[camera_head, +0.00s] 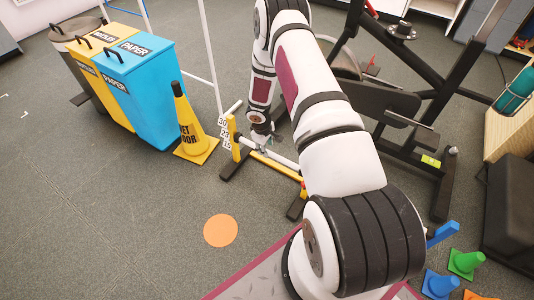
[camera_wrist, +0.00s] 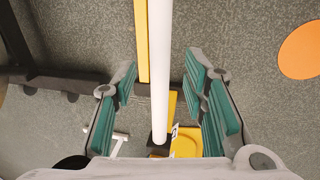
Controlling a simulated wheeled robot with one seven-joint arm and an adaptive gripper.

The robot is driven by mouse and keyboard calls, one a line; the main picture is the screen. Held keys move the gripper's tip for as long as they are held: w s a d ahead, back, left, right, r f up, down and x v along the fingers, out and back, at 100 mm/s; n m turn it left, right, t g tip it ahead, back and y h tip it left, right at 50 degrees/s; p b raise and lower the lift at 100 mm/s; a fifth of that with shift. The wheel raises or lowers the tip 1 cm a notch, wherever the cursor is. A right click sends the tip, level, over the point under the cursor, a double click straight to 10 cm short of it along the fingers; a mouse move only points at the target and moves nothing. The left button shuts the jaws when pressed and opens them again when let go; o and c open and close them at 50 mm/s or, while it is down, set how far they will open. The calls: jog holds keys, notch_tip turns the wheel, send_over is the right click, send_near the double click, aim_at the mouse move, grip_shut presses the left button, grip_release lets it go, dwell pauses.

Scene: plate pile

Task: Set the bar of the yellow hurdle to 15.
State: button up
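The yellow hurdle (camera_head: 233,140) stands on the floor left of my arm in the head view, with number tags reading about 30, 20 and 15 (camera_head: 226,134) beside its left post. Its white bar (camera_head: 283,161) runs right from that post; part of the hurdle is hidden behind my arm. My gripper (camera_head: 263,135) is over the bar near the left post. In the wrist view the white bar (camera_wrist: 160,70) passes between the two teal finger pads of my gripper (camera_wrist: 158,82), with a gap on each side. The fingers are open. Which tag the bar sits at cannot be told.
A yellow wet-floor cone (camera_head: 189,128) stands left of the hurdle, near a blue paper bin (camera_head: 145,95). A black exercise machine (camera_head: 385,105) is close on the right. An orange floor disc (camera_head: 220,230) lies in front. The floor at left is clear.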

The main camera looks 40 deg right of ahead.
aim_at(269, 153)
jog(key=shift+w+d+f+b, duration=0.1)
jog(key=shift+d+f+b, duration=0.15)
jog(key=shift+f, duration=0.55)
jog(key=shift+d+f+b, duration=0.1)
jog(key=shift+f+b, duration=0.15)
jog(key=shift+f, duration=0.55)
grip_shut()
